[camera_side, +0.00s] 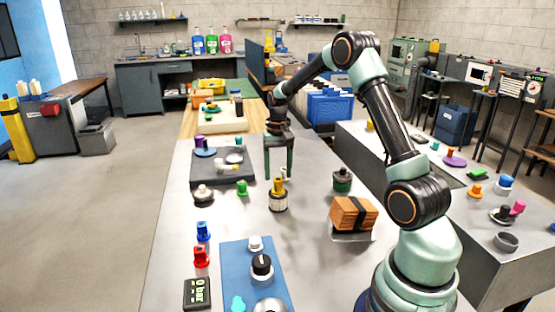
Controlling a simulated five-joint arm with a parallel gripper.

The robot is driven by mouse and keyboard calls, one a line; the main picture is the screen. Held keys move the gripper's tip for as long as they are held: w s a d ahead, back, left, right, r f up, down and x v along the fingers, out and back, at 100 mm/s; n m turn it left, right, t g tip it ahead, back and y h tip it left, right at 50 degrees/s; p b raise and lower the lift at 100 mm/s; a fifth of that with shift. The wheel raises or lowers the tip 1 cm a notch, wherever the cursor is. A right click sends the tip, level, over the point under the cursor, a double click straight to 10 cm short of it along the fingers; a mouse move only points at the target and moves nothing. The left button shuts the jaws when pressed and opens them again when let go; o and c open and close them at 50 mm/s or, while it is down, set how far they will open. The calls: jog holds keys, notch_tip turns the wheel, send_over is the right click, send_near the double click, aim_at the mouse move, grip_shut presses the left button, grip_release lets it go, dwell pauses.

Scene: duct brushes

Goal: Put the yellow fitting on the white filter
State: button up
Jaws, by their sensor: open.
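The yellow fitting (279,187) is upright in the middle of the grey table. It appears to sit on top of a short whitish cylinder with a dark band, which looks like the white filter (278,204). My gripper (279,177) points down just above and behind the fitting, its two dark green fingers spread apart. The fingertips look clear of the fitting, with nothing held between them. I cannot tell the exact depth between fingers and fitting.
A dark tray (222,178) with parts lies to the left. A green fitting (242,188), a dark green bottle (342,181) and a wooden block (353,213) stand nearby. A blue mat (237,268) lies in front. Bare table (305,250) shows right of the mat.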

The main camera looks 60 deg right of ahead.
aim_at(278, 180)
jog(key=s+a+r+n+t, duration=0.1)
jog(key=a+r, duration=0.2)
jog(key=r, duration=0.4)
jog(key=a+r+n, duration=0.1)
jog(key=a+r, duration=0.3)
jog(key=r, duration=0.2)
jog(key=s+a+r+n+t, duration=0.1)
jog(key=s+a+n+t, duration=0.3)
jog(key=s+a+n, duration=0.3)
jog(key=s+a, duration=0.5)
jog(key=a, duration=0.4)
jog(key=shift+a+r+t, duration=0.15)
jog(key=shift+r+t, duration=0.1)
jog(key=shift+t, duration=0.05)
jog(key=shift+s, duration=0.1)
